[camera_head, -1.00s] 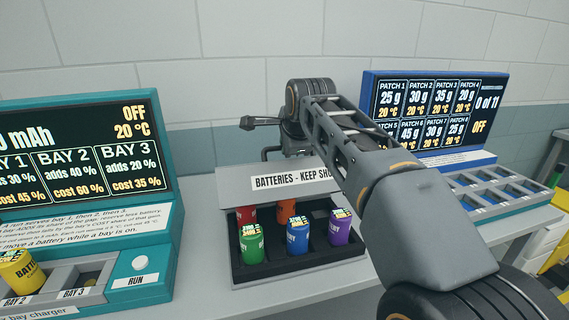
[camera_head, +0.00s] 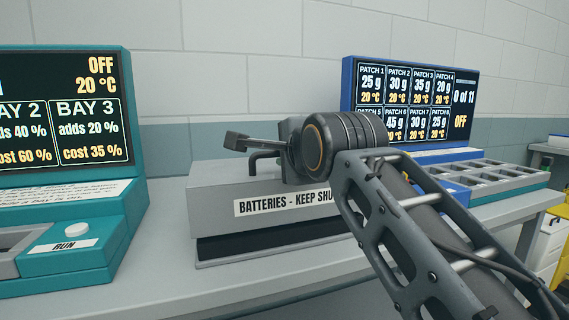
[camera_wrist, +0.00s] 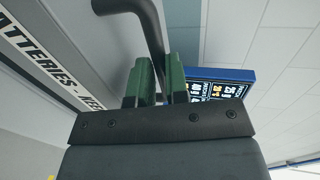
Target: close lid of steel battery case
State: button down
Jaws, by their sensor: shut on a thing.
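The steel battery case (camera_head: 300,252) stands on the bench in the middle of the head view. Its grey lid (camera_head: 208,203), labelled "BATTERIES - KEEP SHU…", is low over the case, with a dark band showing below its front edge. I cannot tell whether it rests fully down. The batteries are hidden. My gripper (camera_wrist: 158,80) is shut on the black lid handle (camera_wrist: 150,32), which passes between its green fingers in the wrist view. In the head view the handle (camera_head: 262,160) shows left of my wrist, which hides the fingertips and the lid's right part.
A teal battery charger (camera_head: 85,250) with a RUN button stands left on the bench. A blue patch station (camera_head: 415,110) with a screen and a grey compartment tray (camera_head: 480,177) stands at the right. Bare bench (camera_head: 165,270) lies between charger and case.

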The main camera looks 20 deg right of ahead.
jog(key=shift+s+f+b, duration=0.35)
jog(key=shift+f+b, duration=0.3)
jog(key=shift+f, duration=0.4)
jog(key=shift+f, duration=0.1)
jog(key=c, duration=1.1)
grip_release()
jog(key=shift+s, duration=0.1)
jog(key=shift+r, duration=0.25)
